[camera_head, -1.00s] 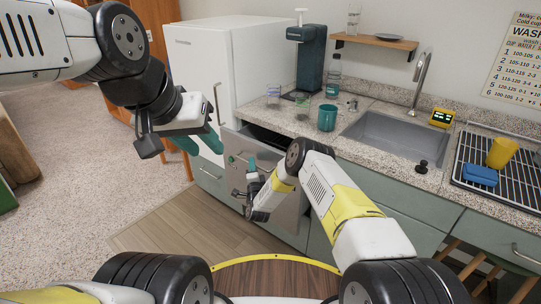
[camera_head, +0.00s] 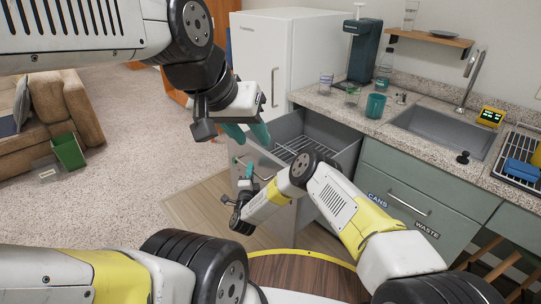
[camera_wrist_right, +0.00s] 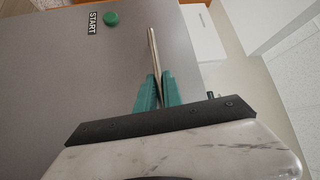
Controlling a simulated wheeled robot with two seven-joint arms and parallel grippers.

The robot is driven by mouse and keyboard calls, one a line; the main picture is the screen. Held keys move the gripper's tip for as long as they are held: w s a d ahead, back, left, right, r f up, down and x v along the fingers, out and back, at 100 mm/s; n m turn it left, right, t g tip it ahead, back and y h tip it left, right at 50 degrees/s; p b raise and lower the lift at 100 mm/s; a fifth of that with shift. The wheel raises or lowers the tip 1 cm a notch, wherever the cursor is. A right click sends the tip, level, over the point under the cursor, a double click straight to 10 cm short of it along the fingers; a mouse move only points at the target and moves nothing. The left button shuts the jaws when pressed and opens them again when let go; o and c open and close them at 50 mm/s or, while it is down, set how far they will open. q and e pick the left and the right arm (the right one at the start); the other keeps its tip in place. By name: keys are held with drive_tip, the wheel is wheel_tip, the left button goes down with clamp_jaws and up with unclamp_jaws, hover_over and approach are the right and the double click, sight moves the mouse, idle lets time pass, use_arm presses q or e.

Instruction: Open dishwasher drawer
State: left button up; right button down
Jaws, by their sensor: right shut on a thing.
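The dishwasher drawer (camera_head: 347,158) is pulled out from under the counter, and its wire rack (camera_head: 305,147) shows inside. Its grey front (camera_wrist_right: 60,85) fills much of the right wrist view, with a START label (camera_wrist_right: 92,23) and a green button (camera_wrist_right: 111,18). My right gripper (camera_head: 247,176) is at the drawer front. In the wrist view its teal fingers (camera_wrist_right: 156,90) are shut on the metal bar handle (camera_wrist_right: 153,48). My left gripper (camera_head: 248,132) hangs in the air by the drawer's left side, with its fingers apart and empty.
A white fridge (camera_head: 285,50) stands behind the drawer on the left. The counter (camera_head: 335,103) holds a teal mug (camera_head: 376,105), glasses and a sink (camera_head: 445,130). Cabinets labelled CANS and WASTE (camera_head: 427,234) are to the right. Carpet to the left is open, with a green bin (camera_head: 68,150) beyond.

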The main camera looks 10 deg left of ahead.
drive_tip(key=shift+s+a+f, duration=0.15)
drive_tip(key=shift+s+a, duration=0.35)
drive_tip(key=shift+s, duration=0.3)
drive_tip(key=c, duration=1.5)
unclamp_jaws()
drive_tip(key=v, duration=0.7)
drive_tip(key=shift+s, duration=0.4)
